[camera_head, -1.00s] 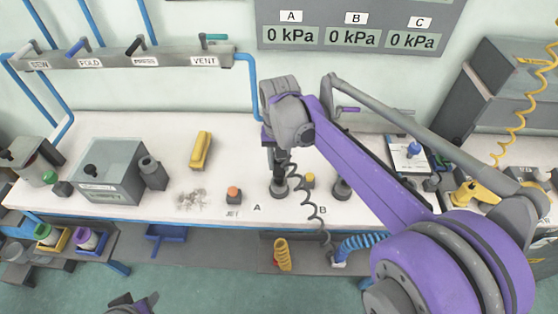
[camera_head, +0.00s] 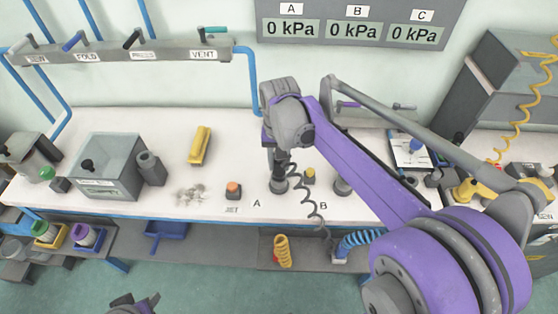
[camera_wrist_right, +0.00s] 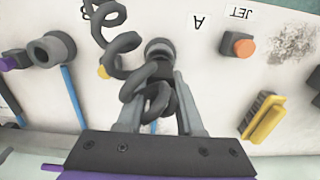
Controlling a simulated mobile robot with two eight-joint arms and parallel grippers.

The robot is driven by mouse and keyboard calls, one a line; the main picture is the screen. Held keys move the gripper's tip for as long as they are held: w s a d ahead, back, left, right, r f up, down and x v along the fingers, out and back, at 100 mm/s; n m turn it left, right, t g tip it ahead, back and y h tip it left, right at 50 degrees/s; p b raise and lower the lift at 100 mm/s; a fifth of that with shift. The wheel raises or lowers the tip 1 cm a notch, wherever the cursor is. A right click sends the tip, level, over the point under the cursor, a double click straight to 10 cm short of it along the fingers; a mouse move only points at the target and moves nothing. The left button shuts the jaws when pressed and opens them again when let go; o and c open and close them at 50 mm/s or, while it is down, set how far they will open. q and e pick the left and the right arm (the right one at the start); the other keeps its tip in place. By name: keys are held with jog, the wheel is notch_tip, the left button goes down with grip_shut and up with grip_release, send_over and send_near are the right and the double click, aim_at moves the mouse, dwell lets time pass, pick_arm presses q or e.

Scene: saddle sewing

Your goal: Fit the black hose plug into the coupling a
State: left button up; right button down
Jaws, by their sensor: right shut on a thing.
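The black hose plug, with its coiled black hose (camera_head: 312,207), is held upright in my right gripper (camera_head: 275,160). In the right wrist view the gripper (camera_wrist_right: 160,95) is shut on the plug (camera_wrist_right: 161,70), and hose coils cover part of it. Coupling A (camera_head: 278,186) is the dark round socket by the letter A; it also shows in the right wrist view (camera_wrist_right: 157,47). The plug's lower end is at the coupling's mouth; how deep it sits is hidden. A small part of my left arm shows at the bottom edge; its jaws cannot be made out.
Coupling B (camera_head: 342,187) stands to the right, with a yellow button (camera_head: 310,175) between. An orange button (camera_head: 233,190) marked JET is left of A, near a pile of small grey bits (camera_head: 192,194). A yellow block (camera_head: 200,146) lies behind.

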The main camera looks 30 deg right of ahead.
jog(key=shift+f, duration=0.35)
jog(key=shift+c, duration=2.3)
grip_release()
notch_tip(320, 180, up, 11)
jog(key=shift+f, duration=0.1)
jog(key=s+a+f+n+t, duration=0.2)
jog(key=s+a+f+n, duration=0.1)
jog(key=s+f, duration=0.4)
jog(key=s+a+f+n+t, duration=0.3)
jog(key=s+f, duration=0.5)
jog(key=shift+s+a, duration=0.25)
jog(key=shift+a, duration=0.15)
